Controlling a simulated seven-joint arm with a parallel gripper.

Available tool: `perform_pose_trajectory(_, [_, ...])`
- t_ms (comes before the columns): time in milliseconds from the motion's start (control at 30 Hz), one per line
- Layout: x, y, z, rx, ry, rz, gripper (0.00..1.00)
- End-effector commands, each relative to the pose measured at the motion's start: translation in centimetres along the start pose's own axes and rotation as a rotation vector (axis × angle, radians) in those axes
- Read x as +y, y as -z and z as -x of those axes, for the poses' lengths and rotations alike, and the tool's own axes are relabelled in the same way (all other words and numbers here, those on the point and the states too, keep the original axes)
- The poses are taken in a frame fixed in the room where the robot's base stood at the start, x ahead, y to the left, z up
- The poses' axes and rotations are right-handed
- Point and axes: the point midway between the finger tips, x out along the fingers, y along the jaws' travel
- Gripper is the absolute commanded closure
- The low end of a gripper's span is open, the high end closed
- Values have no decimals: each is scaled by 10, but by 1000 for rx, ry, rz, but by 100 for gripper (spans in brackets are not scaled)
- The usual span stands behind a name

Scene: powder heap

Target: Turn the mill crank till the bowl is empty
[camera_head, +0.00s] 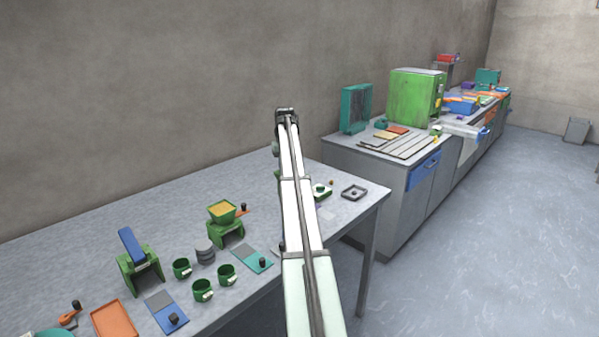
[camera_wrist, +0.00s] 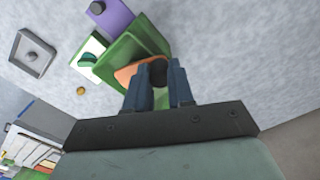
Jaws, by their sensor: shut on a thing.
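In the wrist view, my gripper (camera_wrist: 159,86) has its two blue-grey fingers closed on the dark knob (camera_wrist: 158,73) of an orange crank (camera_wrist: 128,74). The crank lies against a green body (camera_wrist: 130,45), which looks like a mill; its bowl and contents cannot be made out. In the head view my arm hides most of this spot, and my fingers are not visible. Another green mill (camera_head: 231,234) stands further left in the head view. It carries a bowl (camera_head: 222,217) with yellow-orange powder, and an orange crank with a black knob (camera_head: 243,207) at its side.
Several green cups (camera_head: 182,268), flat plates with knobs (camera_head: 252,258) and an orange tray (camera_head: 114,321) are on the table's left part. A small grey tray (camera_head: 354,192) lies right of my arm. A purple piece (camera_wrist: 112,20) lies beside the gripped mill. A counter stands beyond.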

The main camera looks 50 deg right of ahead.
Motion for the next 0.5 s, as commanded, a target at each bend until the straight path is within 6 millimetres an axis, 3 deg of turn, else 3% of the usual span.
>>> perform_pose_trajectory(500, [1,24,1,-1,-1,-1,100])
